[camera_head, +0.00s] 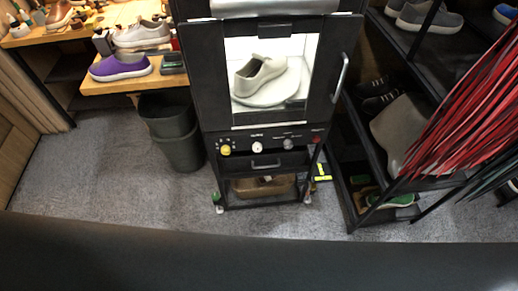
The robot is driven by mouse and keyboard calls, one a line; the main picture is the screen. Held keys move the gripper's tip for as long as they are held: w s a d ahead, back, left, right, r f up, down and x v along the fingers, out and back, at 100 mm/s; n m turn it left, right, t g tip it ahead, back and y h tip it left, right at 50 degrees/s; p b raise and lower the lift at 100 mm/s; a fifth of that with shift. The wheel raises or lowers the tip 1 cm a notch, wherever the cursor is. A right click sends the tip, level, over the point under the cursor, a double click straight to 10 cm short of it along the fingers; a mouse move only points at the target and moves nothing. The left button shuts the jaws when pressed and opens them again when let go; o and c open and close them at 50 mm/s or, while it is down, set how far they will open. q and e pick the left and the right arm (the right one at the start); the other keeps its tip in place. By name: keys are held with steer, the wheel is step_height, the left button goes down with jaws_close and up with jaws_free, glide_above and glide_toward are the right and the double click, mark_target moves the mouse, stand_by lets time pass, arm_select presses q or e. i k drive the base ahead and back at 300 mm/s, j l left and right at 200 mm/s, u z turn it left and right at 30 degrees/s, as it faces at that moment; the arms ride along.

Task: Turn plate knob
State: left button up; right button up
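A black cabinet machine (187,72) stands upright at the centre. Through its lit window a white sneaker (259,77) sits on a round white plate (273,94). The front panel below the window carries a yellow knob (225,150), a white knob (257,147), a grey knob (288,143) and a small red button (316,139). The panel labels are too small to read, so I cannot tell which knob is the plate knob. A vertical handle (341,78) is on the right of the door. Neither of my grippers is in view.
A wooden workbench (125,84) with shoes, including a purple one (121,67), is at the upper left. A dark bin (172,128) stands left of the cabinet. A black shoe rack (350,190) with red strips (470,95) is at right. Grey carpet (110,185) lies clear in front.

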mark_target(257, 147)
steer(key=i+l+u, duration=0.15)
steer(key=l, duration=0.25)
steer(key=i+l+u, duration=0.1)
steer(key=l, duration=0.3)
steer(key=l+u, duration=0.15)
steer(key=l, duration=0.25)
steer(key=i, duration=0.05)
